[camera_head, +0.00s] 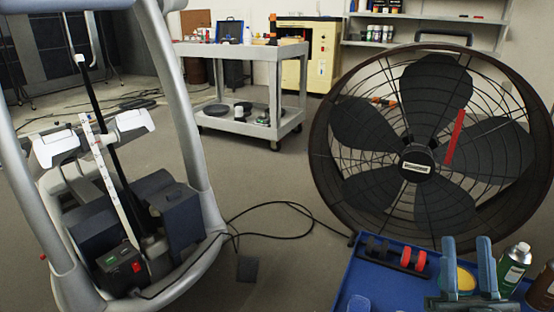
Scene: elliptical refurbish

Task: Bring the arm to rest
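My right gripper (467,244) is at the lower right, over a blue tray. Its two blue-grey fingers stand apart and point away from me, with a visible gap between them. A round yellow thing shows in that gap, lower down; it looks to lie beyond the fingers, and I cannot tell whether they touch it. The elliptical machine (190,130) stands at the left, with a grey tubular frame, white pedals or covers (130,122) and dark housings low down. My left gripper is not in view.
The blue tray (352,275) holds a black rack with red and black rollers (395,257). A green spray can (514,265) stands at its right. A large black fan (420,150) rises behind. A grey cart (235,120) stands farther back. Cables (290,207) cross the open floor.

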